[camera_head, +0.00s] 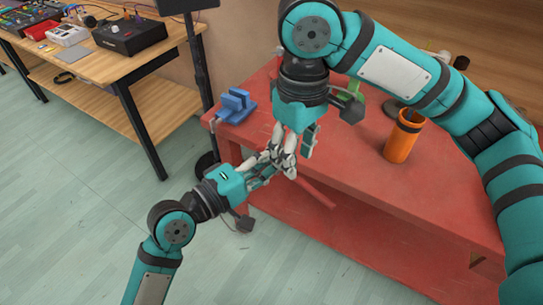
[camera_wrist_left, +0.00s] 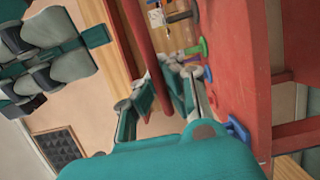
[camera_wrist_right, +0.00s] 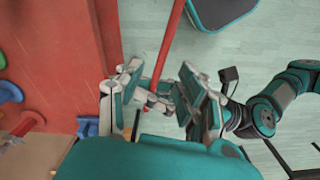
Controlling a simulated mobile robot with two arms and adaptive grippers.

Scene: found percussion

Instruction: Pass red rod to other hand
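The red rod (camera_head: 318,194) slants down to the right from my two grippers, which meet over the red table's near-left edge. My left gripper (camera_head: 270,166) has its fingertips closed in around the rod. In the left wrist view the rod (camera_wrist_left: 143,40) runs down between those fingers (camera_wrist_left: 160,78). My right gripper (camera_head: 288,150) points down at the same spot. In the right wrist view its fingers (camera_wrist_right: 160,75) stand apart, with the rod (camera_wrist_right: 171,40) between them and the left fingertips just beyond. The fingers partly hide the rod's upper end in the head view.
The red table (camera_head: 365,205) holds an orange cylinder (camera_head: 403,138) at right and a blue clamp-like object (camera_head: 235,105) at the left corner. A green object (camera_head: 352,98) sits behind my right arm. A wooden desk (camera_head: 90,65) with devices stands at upper left. The floor at left is clear.

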